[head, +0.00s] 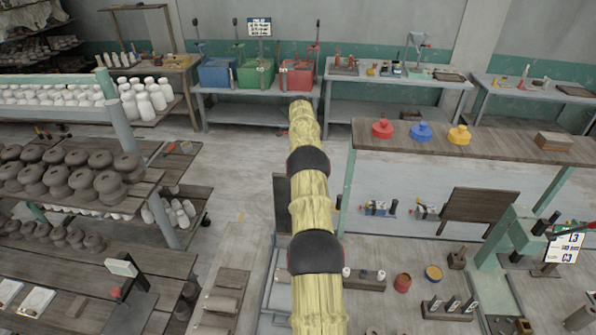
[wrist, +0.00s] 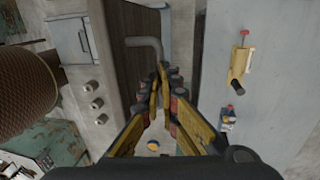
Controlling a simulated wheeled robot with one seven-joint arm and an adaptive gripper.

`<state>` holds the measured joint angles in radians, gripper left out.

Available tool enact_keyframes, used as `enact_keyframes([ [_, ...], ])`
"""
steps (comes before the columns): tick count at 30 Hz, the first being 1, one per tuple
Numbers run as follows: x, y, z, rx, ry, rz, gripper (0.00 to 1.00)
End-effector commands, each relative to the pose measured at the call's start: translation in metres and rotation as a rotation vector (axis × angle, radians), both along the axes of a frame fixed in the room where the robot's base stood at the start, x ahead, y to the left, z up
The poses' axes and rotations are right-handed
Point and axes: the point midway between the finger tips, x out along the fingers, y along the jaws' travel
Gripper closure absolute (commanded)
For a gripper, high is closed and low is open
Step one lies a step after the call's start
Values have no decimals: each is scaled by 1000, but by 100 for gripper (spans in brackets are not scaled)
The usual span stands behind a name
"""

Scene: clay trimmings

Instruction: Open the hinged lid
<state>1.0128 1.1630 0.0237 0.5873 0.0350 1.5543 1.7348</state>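In the wrist view, a dark brown ribbed panel (wrist: 150,18), possibly the hinged lid, stands on a grey unit. A grey bent bar (wrist: 146,43), like a handle, crosses it and turns down toward my fingertips. My gripper (wrist: 163,77) has yellow-and-black fingers whose tips lie close together at the bar's lower end. I cannot tell whether they touch or grip it. No hinge shows clearly. In the head view my yellow-sleeved arm runs up the middle and my gripper is not visible. A dark upright panel (head: 282,203) shows partly behind the arm.
Three knobs (wrist: 95,102) sit on the grey unit at left in the wrist view; a yellow tool with a red knob (wrist: 240,62) is at right. Blue (head: 214,75), green (head: 256,74) and red (head: 297,76) bins stand on the back table.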

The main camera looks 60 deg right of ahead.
Motion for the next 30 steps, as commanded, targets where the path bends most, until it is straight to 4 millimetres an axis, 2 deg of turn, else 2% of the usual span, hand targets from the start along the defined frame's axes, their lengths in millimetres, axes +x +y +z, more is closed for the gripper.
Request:
enact_keyframes([
  [1,-6,11,-30,41,26,0,89],
  [10,-6,10,-29,40,24,1,73],
  [26,-5,8,-21,30,19,0,73],
  [30,-4,7,-12,28,17,0,73],
])
